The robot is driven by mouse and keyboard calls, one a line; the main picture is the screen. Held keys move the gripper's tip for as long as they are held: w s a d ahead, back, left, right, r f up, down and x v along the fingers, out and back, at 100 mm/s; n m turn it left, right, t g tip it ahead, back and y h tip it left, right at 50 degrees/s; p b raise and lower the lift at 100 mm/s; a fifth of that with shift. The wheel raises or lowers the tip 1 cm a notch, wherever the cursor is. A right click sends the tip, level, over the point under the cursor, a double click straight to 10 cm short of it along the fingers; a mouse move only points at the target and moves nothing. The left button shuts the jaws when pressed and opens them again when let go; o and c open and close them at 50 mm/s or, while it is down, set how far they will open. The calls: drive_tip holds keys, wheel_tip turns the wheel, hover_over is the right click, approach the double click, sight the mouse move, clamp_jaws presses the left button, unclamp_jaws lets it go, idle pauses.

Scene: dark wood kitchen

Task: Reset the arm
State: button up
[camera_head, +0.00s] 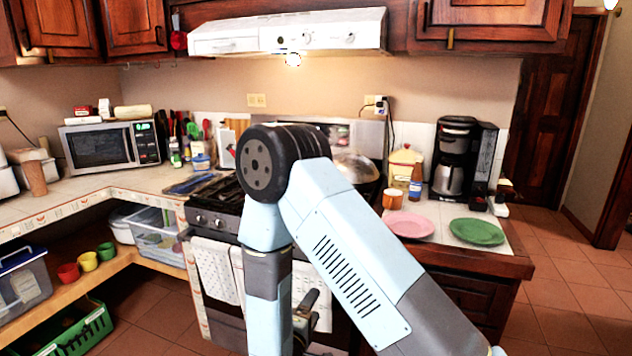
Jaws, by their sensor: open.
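My arm (345,260) rises from the bottom right to a dark elbow joint and folds down again at the middle of the picture. My gripper (309,308) shows as a small dark shape low beside the downward arm link, in front of the stove. It is partly hidden by my arm. Its jaws are apart and I see nothing held between them.
The stove (212,222) with hanging white towels (212,268) is close behind my arm. A pan (356,168) sits on it. On the right counter are a pink plate (408,225), a green plate (477,232) and a coffee maker (455,150). Floor at right (560,300) is clear.

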drive_tip(key=s+d+r+m+g+h, duration=0.1)
drive_tip(key=d+r+m+g+h, duration=0.75)
drive_tip(key=d+r, duration=0.8)
drive_tip(key=s+d+r+m+g+y, duration=0.3)
drive_tip(key=s+d+r+g+y, duration=0.15)
drive_tip(key=s+d+g, duration=0.35)
drive_tip(key=s+r+m+t+y, duration=0.2)
drive_tip(key=s+r+t+y, duration=0.3)
drive_tip(key=s+r+y, duration=0.5)
wheel_tip(320, 180, up, 2)
drive_tip(key=shift+s+r+y, duration=0.1)
drive_tip(key=shift+s+y, duration=0.3)
drive_tip(key=shift+s, duration=0.75)
